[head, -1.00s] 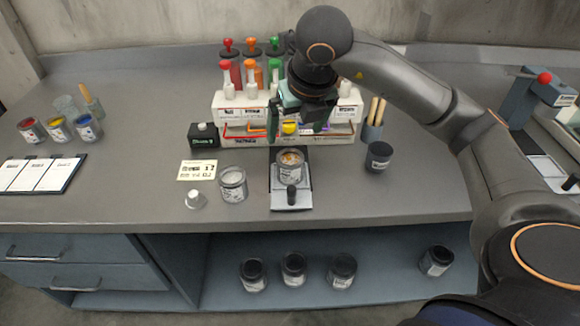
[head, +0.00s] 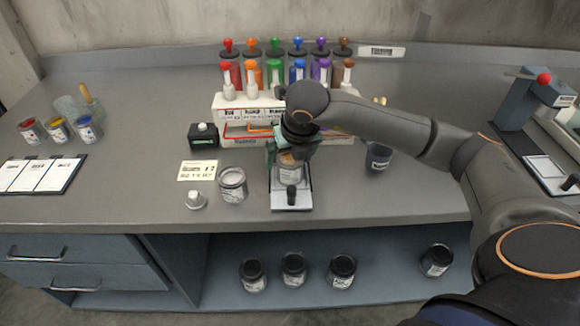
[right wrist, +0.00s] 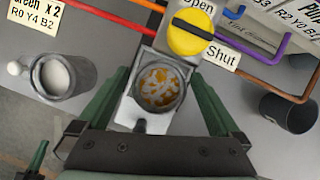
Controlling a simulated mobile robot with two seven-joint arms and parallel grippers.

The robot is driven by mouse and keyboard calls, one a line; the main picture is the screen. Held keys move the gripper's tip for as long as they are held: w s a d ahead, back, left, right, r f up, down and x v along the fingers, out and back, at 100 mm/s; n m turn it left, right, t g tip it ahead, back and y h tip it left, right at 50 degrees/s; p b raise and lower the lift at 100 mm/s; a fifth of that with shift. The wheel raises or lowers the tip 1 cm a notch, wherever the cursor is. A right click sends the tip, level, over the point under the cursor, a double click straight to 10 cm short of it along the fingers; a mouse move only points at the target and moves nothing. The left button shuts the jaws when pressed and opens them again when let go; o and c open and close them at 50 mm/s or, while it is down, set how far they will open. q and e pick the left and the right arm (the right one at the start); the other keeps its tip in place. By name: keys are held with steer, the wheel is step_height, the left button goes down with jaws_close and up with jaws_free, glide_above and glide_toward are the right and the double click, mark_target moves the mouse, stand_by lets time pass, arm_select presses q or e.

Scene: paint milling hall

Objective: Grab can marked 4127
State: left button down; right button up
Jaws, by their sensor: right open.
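A can (head: 288,170) with a pale label stands on the small scale; its number is too small to read. In the right wrist view the can (right wrist: 160,87) is open-topped and holds orange and white paint. My right gripper (head: 290,156) is above and around it, with its open green fingers (right wrist: 162,75) on either side, apart from the can. A dark green piece, perhaps a finger of my left gripper (right wrist: 37,158), shows at the lower left of the right wrist view. Several dark-lidded cans (head: 293,268) with unreadable marks stand on the lower shelf.
The scale (head: 292,200) lies near the bench front. A grey cup (head: 232,185) and a white-topped knob (head: 195,200) are to its left. A dark cup (head: 378,158) is to its right. Behind stands the dispenser rack (head: 232,104) with a yellow valve (right wrist: 190,35).

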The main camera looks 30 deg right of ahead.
steer(key=c, duration=1.4)
steer(key=shift+c, duration=0.4)
steer(key=shift+r, duration=0.15)
